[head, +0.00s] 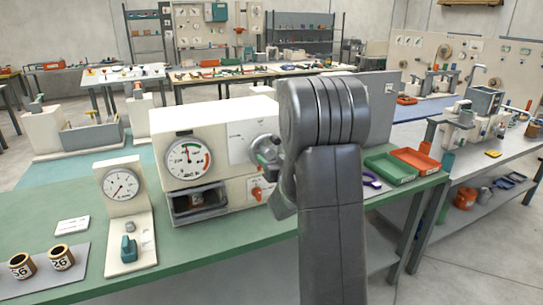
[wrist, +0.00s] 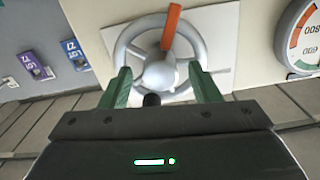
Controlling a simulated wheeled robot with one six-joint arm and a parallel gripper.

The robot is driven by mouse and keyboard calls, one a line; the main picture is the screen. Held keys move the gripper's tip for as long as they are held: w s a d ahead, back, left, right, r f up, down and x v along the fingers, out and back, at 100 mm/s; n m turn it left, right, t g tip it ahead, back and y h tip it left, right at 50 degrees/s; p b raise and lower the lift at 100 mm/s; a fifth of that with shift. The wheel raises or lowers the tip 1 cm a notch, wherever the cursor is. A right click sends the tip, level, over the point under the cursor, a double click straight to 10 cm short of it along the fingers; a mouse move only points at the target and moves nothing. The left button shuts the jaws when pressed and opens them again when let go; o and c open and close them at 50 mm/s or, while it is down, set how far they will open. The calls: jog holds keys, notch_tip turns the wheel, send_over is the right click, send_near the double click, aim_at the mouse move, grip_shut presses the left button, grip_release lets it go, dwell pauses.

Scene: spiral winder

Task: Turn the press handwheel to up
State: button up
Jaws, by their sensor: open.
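The press handwheel (wrist: 118,50) is a silver wheel with a round hub on a pale plate, facing the wrist camera. An orange bar (wrist: 172,27) lies from near the hub out past the rim, toward the top of the wrist view. A small black knob (wrist: 152,100) shows low on the wheel. My gripper (wrist: 162,77) is open, its green fingers apart on either side of the hub and knob. I cannot tell whether they touch the wheel. In the head view the handwheel (head: 260,142) is partly hidden by my gripper and arm.
The cream press housing (head: 205,122) carries a dial gauge (head: 188,156) left of the wheel; the gauge (wrist: 305,38) is upside down in the wrist view. An orange-red knob (head: 257,193) shows below the wheel. Green (head: 390,168) and orange (head: 416,160) trays lie right of my arm.

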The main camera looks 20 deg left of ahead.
jog(key=shift+w+a, duration=0.25)
jog(key=shift+a, duration=0.05)
jog(key=shift+c, duration=0.5)
jog(key=c, duration=0.9)
jog(key=shift+f+b, duration=0.1)
jog(key=shift+b, duration=0.3)
